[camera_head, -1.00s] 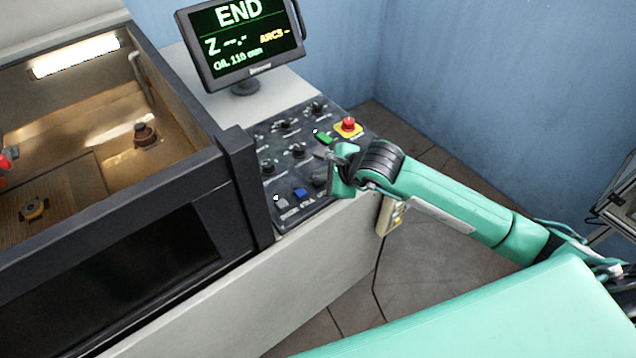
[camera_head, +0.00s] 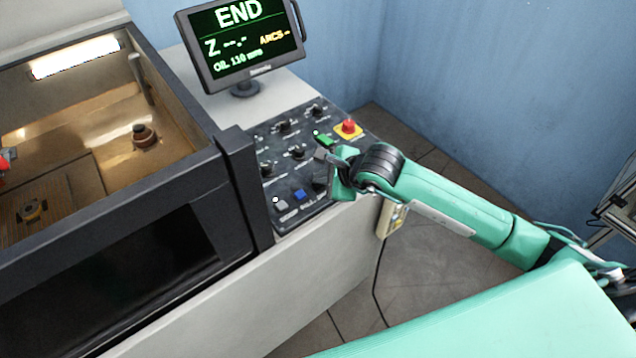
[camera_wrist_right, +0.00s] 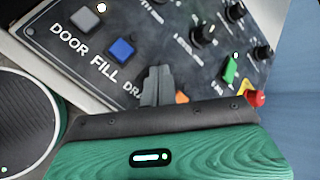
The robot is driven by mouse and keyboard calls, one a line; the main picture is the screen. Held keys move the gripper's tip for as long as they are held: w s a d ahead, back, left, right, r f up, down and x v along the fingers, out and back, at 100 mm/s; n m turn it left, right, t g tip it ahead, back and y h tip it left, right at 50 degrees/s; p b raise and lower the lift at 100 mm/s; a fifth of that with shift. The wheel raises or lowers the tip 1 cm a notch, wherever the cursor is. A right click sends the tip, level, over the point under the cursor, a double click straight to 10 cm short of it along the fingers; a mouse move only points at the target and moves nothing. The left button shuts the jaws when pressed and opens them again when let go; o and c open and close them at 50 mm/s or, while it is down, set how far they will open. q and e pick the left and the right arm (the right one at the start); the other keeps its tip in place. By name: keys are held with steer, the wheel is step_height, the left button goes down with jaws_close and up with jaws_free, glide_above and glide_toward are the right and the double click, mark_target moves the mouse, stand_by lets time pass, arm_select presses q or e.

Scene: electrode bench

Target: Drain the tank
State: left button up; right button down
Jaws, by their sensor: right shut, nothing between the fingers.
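The tank (camera_head: 100,118) is the open basin at the left of the head view, with a brownish interior and a dark front. The control panel (camera_head: 262,140) carries knobs and buttons. In the right wrist view a grey button (camera_wrist_right: 85,18) is by the word DOOR and a blue button (camera_wrist_right: 122,48) by FILL. A partly covered label reads DRA. An orange patch (camera_wrist_right: 181,97) shows just beside my fingers. My right gripper (camera_head: 324,156) is shut and empty, over the panel; its fingertips (camera_wrist_right: 156,82) hide part of that row. I cannot tell whether they touch it. My left gripper is out of view.
The screen (camera_head: 240,40) reads END and OIL 110 mm. A red knob (camera_head: 348,126) on a yellow base and a green button (camera_head: 323,139) sit near my right gripper. A pendant (camera_head: 391,218) hangs on the machine's side.

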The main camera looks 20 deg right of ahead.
mark_target(322, 186)
steer(key=shift+f, duration=0.2)
steer(key=shift+r, duration=0.1)
stand_by(0.4)
steer(key=shift+r, duration=0.8)
steer(key=shift+r+p, duration=1)
steer(key=shift+r, duration=1.5)
steer(key=shift+f, duration=0.1)
